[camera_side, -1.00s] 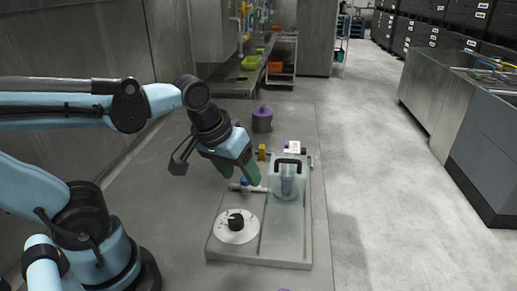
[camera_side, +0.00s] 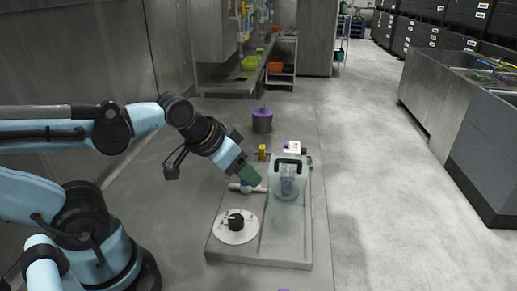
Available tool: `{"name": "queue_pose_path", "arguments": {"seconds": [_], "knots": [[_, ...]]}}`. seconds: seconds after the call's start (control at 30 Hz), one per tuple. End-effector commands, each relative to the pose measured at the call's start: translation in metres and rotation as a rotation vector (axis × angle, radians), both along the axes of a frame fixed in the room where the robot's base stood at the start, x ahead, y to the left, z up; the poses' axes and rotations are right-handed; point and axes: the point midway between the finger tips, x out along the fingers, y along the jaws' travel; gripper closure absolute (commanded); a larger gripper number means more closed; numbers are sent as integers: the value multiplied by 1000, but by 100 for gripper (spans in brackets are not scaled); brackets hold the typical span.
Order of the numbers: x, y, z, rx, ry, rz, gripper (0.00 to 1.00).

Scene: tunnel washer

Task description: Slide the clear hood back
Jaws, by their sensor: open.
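The clear hood (camera_side: 289,184) with a dark handle (camera_side: 288,162) on top stands toward the far end of the grey machine base (camera_side: 285,248). A blue-grey item shows through the hood. My gripper (camera_side: 249,180) is open, left of the hood and apart from it, pointing down and to the right. It is close above a white bar (camera_side: 236,187) that sticks out from the base's left side. The gap between its fingers is hard to make out at this angle.
A white dial with a black knob (camera_side: 236,222) sits at the base's near left. A yellow block (camera_side: 262,152) and a white box (camera_side: 293,147) are at its far end. A purple-lidded grey pot (camera_side: 262,119) stands behind. The floor to the right is clear.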

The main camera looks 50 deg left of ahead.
Motion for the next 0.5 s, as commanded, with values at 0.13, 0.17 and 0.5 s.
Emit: {"name": "queue_pose_path", "arguments": {"seconds": [0.13,0.17,0.5], "knots": [[0,0,0,0,0,0,37],[0,0,0,0,0,0,37],[12,-4,20,55,57,-75,62]]}}
